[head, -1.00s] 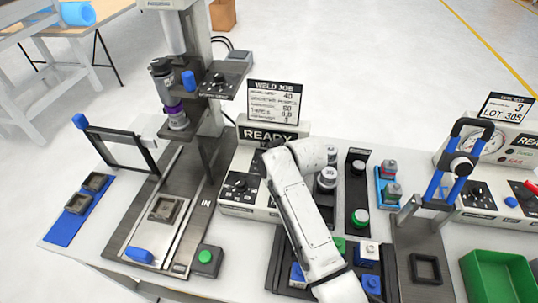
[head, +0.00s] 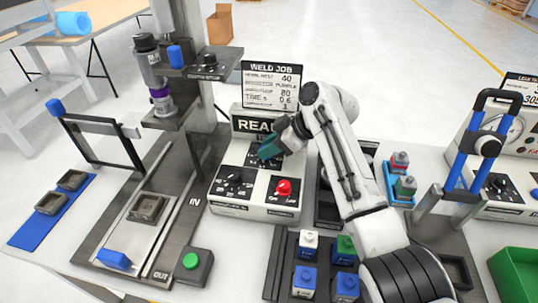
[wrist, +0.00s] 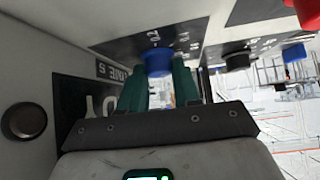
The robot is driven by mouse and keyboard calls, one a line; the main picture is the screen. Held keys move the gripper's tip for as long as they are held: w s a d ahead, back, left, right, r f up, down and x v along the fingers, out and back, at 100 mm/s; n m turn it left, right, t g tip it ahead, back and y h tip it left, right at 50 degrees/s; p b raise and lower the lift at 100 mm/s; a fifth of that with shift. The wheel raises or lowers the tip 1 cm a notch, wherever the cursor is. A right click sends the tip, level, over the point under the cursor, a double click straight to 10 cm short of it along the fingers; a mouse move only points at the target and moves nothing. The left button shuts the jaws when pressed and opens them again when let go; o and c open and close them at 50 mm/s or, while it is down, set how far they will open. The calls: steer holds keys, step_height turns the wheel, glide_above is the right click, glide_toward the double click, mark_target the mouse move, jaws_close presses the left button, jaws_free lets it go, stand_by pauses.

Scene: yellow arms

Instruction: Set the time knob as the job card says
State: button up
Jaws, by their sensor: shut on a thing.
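The time knob (wrist: 158,62) is blue and sits on the control box's dark panel beside a "TIME S" label in the wrist view. My gripper's green fingers (wrist: 160,78) stand on both sides of it, shut on it. In the head view my gripper (head: 268,149) is at the upper dial of the white control box (head: 224,212) and hides the knob. The knob's pointer and most scale numbers cannot be read. The job card (head: 270,85) stands behind the box; it reads "WELD JOB", with 40, PURPLE, 80, TIME S 0.6 and 3.
A black dial (head: 235,184) and a red knob (head: 283,188) sit lower on the same box, close below my gripper. The READY display (head: 250,124) stands behind it. A green button box (head: 194,263) is at front left. My arm covers the area to the right.

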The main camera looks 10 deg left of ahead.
stand_by(0.4)
steer(key=o, duration=1.1)
steer(key=shift+c, duration=0.2)
steer(key=b+v, duration=0.1)
steer(key=v, duration=0.9)
steer(key=shift+d+r, duration=0.3)
steer(key=shift+w, duration=0.15)
